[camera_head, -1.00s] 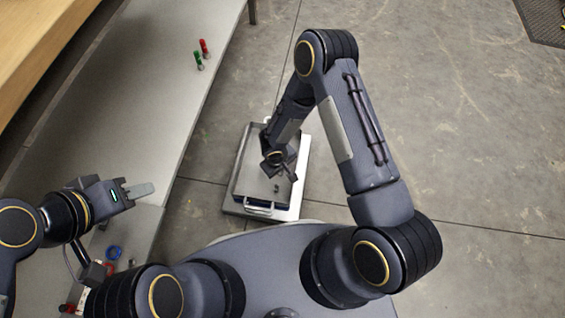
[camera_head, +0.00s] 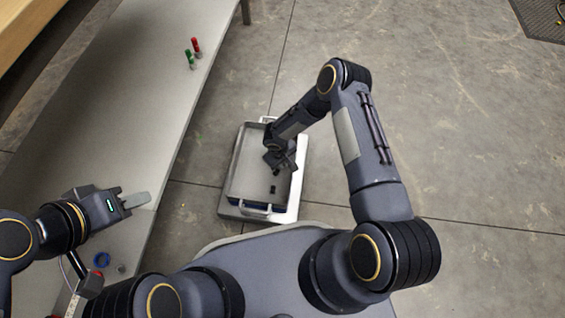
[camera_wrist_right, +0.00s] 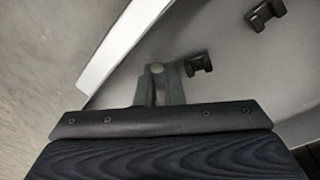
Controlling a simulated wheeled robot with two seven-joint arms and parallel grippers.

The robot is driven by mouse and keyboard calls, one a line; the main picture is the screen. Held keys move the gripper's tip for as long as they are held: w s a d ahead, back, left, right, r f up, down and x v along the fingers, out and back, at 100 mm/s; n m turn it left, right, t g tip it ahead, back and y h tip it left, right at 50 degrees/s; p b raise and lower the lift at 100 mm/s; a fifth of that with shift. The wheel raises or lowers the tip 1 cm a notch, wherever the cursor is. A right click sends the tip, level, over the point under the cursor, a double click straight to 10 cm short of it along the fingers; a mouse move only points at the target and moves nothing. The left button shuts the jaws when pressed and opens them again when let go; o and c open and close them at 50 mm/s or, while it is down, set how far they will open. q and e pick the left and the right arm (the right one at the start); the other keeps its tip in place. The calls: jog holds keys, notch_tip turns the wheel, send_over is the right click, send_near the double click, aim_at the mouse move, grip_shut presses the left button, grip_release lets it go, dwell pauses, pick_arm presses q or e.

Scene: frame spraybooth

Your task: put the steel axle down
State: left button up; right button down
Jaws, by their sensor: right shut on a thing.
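My right gripper (camera_head: 277,170) is over the shallow grey tray (camera_head: 236,178), pointing down into it. In the right wrist view its two grey fingers (camera_wrist_right: 160,84) are shut on the steel axle, of which only a small round grey end (camera_wrist_right: 157,68) shows between the fingertips. The rest of the axle is hidden. I cannot tell whether the axle touches the tray floor. A small black notched block (camera_wrist_right: 198,64) is close beside the fingers, and a second black block (camera_wrist_right: 265,13) is farther off. My left gripper (camera_head: 134,198) is over the long bench; its finger gap is unclear.
The tray rests on a pale base (camera_head: 285,212) low beside my base. Floor to the right is clear.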

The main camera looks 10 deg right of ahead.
jog(key=shift+f+b, duration=0.2)
jog(key=shift+b, duration=0.1)
jog(key=c, duration=1.8)
grip_release()
jog(key=shift+r, duration=0.15)
